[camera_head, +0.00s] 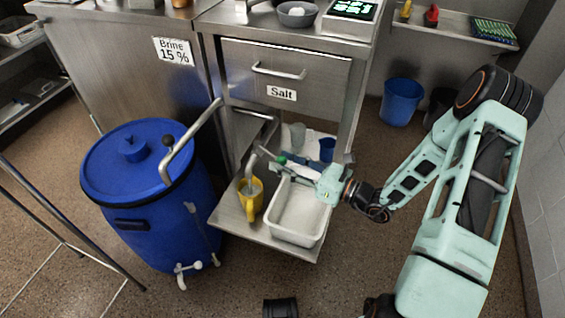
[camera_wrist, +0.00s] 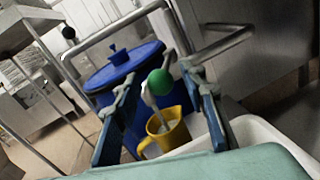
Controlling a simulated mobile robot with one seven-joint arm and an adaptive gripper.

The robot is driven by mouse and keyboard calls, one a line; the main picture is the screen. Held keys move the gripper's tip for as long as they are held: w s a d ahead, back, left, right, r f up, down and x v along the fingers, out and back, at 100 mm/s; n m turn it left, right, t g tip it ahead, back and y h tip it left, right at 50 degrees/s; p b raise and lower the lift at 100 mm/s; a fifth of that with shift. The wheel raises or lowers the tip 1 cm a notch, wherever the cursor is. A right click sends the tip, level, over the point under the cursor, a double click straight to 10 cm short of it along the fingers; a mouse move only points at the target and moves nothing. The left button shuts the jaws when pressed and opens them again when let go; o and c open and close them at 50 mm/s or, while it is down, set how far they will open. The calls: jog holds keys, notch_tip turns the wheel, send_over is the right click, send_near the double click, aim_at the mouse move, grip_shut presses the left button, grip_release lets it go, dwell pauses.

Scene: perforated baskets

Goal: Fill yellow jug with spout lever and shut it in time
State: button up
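The yellow jug (camera_head: 252,206) stands upright on the low steel shelf, beside the white tub. A curved metal spout (camera_head: 252,163) ends above its mouth. The jug (camera_wrist: 172,137) shows pale contents in the wrist view; their level and whether liquid is running are unclear. The lever's round green knob (camera_head: 281,160) is near the spout. My gripper (camera_head: 287,168) reaches in from the right. In the wrist view the green knob (camera_wrist: 160,82) lies between my gripper's spread fingers (camera_wrist: 163,80), with gaps on both sides. My gripper appears open and holds nothing.
The white tub (camera_head: 297,212) fills the shelf right of the jug. A large blue barrel (camera_head: 150,200) with a bent metal pipe (camera_head: 190,140) stands left. Blue cup (camera_head: 327,149) and other items lie behind. The salt drawer (camera_head: 285,80) is above.

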jog(key=shift+w+a, duration=0.2)
jog(key=shift+a, duration=0.2)
jog(key=shift+c, duration=0.4)
grip_shut()
